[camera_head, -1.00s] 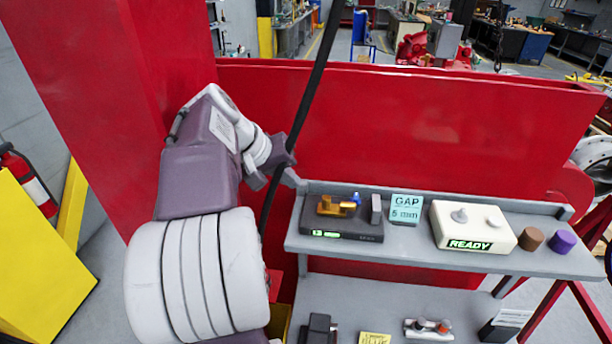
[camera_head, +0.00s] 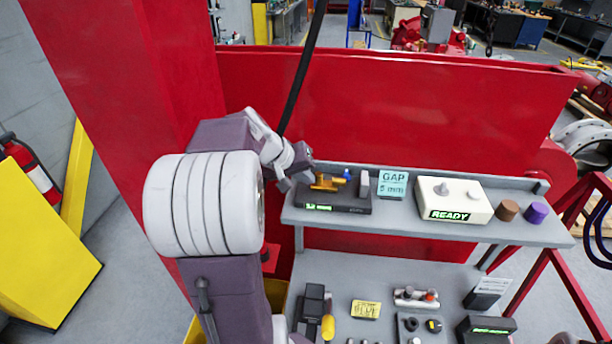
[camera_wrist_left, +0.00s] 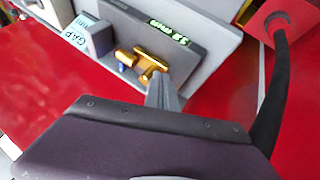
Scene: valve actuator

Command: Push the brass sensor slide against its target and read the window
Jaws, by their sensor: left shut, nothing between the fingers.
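The brass sensor slide (camera_head: 324,183) sits on a dark base (camera_head: 350,203) on the grey shelf. It also shows in the left wrist view (camera_wrist_left: 151,62). A grey upright block (camera_head: 364,185), apparently its target, stands to its right with a gap between them. A small blue part (camera_head: 347,174) is beside the slide. The green window (camera_head: 318,207) is on the base's front; its digits are too small to read surely. My left gripper (camera_head: 306,177) is shut and empty at the slide's left end; in the wrist view its fingertips (camera_wrist_left: 160,84) are close to it. I cannot tell whether they touch.
A sign (camera_head: 393,185) reads GAP 5 mm. A white box (camera_head: 453,199) shows READY. Brown (camera_head: 507,210) and purple (camera_head: 537,212) cylinders stand to its right. A red wall (camera_head: 420,110) is behind the shelf, and a lower shelf (camera_head: 345,275) holds several devices.

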